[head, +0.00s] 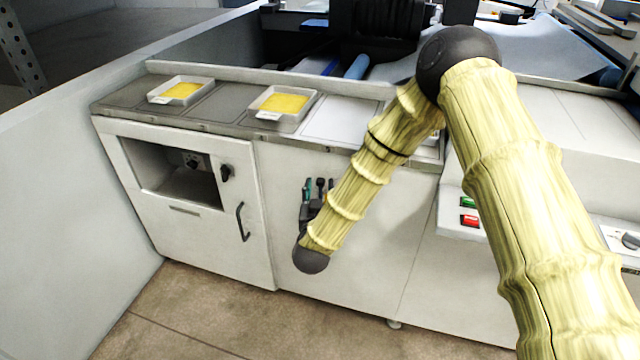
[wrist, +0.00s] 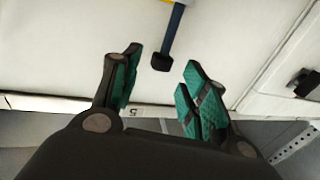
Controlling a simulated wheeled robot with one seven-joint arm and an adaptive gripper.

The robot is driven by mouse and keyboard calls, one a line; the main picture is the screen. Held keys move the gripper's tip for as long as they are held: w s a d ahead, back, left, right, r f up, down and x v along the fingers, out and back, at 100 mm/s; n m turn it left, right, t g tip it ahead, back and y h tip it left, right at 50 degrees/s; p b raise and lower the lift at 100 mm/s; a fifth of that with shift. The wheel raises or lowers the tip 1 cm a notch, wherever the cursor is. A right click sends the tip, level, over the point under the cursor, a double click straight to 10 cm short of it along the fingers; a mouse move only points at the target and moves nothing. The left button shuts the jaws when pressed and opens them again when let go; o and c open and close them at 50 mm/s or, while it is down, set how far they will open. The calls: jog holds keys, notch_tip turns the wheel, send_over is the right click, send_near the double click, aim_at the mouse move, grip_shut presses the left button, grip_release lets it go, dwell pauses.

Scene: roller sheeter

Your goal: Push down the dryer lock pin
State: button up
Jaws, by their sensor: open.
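The dryer is the white cabinet door (head: 190,210) with a dark square window at the left of the head view. A small black knob-like fitting (head: 226,172), which may be the lock pin, stands beside the window. My gripper (head: 318,187) is partly hidden behind my forearm, right of that door and apart from the knob. In the wrist view my gripper (wrist: 163,85) is open and empty, its green-padded fingers spread. A dark blue bar with a black end (wrist: 160,62) shows beyond the fingertips; I cannot tell what it is. A black fitting (wrist: 305,83) shows at the right edge.
A curved black handle (head: 242,222) is on the door. Two trays with yellow contents (head: 181,91) (head: 284,103) sit on the counter above. Green and red buttons (head: 469,211) are on the panel at right. The floor (head: 200,310) in front is clear.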

jog(key=shift+w+d, duration=0.1)
jog(key=shift+w, duration=1.05)
grip_shut()
